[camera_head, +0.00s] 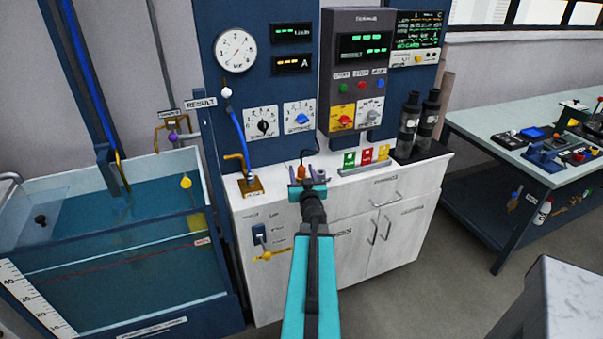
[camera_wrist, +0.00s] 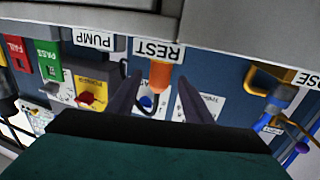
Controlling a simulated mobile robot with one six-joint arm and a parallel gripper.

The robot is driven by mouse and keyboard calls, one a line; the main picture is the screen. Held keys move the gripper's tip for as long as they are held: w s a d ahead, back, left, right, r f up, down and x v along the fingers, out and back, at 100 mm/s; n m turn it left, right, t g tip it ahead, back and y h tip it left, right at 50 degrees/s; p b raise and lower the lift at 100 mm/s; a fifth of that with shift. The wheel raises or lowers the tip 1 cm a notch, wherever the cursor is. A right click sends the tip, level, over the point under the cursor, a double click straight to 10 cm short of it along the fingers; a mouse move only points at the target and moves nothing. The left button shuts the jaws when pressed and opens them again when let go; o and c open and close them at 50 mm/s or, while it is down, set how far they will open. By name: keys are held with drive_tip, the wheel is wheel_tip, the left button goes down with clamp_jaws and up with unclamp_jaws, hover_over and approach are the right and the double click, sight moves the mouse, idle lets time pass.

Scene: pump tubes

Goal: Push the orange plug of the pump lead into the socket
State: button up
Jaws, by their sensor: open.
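The orange plug (camera_wrist: 160,74) stands by the REST label in the wrist view, with its dark lead curving away below it. In the head view it shows as a small orange spot (camera_head: 301,172) on the white bench, partly hidden by my gripper. My gripper (camera_head: 308,173) is open at the bench top. In the wrist view its two dark fingers (camera_wrist: 157,92) lie on either side of the plug in the picture, with gaps between. I cannot tell how deep the plug is between them. A PUMP label (camera_wrist: 93,40) is beside REST; I cannot make out the socket itself.
Green, red and yellow cards (camera_head: 366,157) stand in a rack right of my gripper. Dark bottles (camera_head: 408,125) are farther right. A blue hose with an orange hook (camera_head: 236,160) is to the left. The instrument panel (camera_head: 270,90) rises behind. A water tank (camera_head: 110,250) stands left.

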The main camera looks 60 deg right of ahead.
drive_tip(key=shift+w+d, duration=0.15)
drive_tip(key=shift+d, duration=0.05)
idle(0.3)
drive_tip(key=shift+p+x, duration=0.95)
drive_tip(key=shift+x, duration=1.55)
drive_tip(key=c, duration=1.1)
